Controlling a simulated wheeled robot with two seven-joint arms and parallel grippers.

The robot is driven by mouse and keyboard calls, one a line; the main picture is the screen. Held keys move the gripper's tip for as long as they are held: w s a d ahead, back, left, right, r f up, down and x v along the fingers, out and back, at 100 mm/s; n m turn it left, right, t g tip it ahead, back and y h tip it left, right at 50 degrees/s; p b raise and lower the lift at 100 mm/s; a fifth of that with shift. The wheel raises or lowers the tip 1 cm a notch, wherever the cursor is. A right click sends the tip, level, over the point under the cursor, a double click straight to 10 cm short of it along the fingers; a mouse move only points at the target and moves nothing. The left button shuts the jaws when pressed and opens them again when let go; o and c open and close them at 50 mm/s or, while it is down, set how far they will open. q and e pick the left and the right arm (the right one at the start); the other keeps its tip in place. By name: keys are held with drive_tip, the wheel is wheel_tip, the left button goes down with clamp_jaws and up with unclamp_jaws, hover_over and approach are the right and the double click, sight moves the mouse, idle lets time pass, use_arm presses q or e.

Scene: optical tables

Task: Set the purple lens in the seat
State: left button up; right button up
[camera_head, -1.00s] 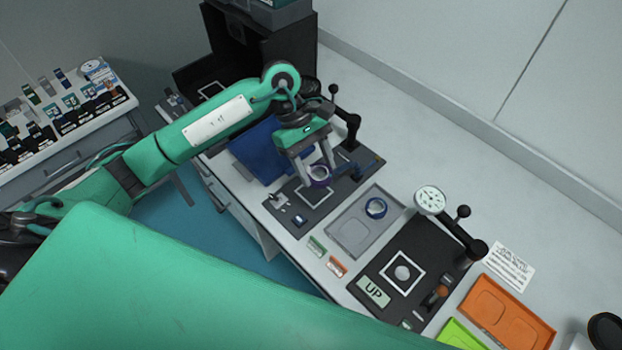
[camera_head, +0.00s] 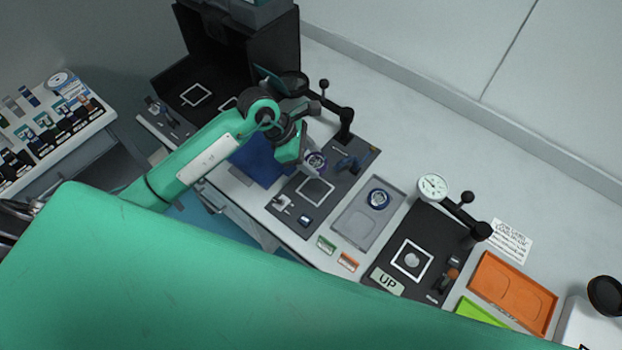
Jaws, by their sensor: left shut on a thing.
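My left gripper (camera_head: 311,161) is shut on the purple lens (camera_head: 317,160), a small ring with a dark purple rim and a pale middle. The lens is tilted, its face toward the camera. The gripper lies turned on its side, just behind the white square outline (camera_head: 315,191) on a dark mat. I cannot tell its exact height. A round pale disc (camera_head: 411,260) inside another white square on the right mat may be the seat; I cannot be sure. My right gripper is not in view.
A grey tray (camera_head: 352,232) holds a blue-rimmed ring (camera_head: 379,199). Orange (camera_head: 512,293) and lime trays lie right.

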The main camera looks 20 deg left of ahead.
use_arm(q)
wheel_tip(320, 180, down, 8)
drive_tip(key=shift+r+p, duration=0.1)
drive_tip(key=shift+p, duration=0.7)
wheel_tip(320, 180, down, 3)
drive_tip(key=shift+f+p, duration=0.1)
drive_tip(key=shift+p, duration=0.3)
drive_tip(key=shift+f, duration=0.4)
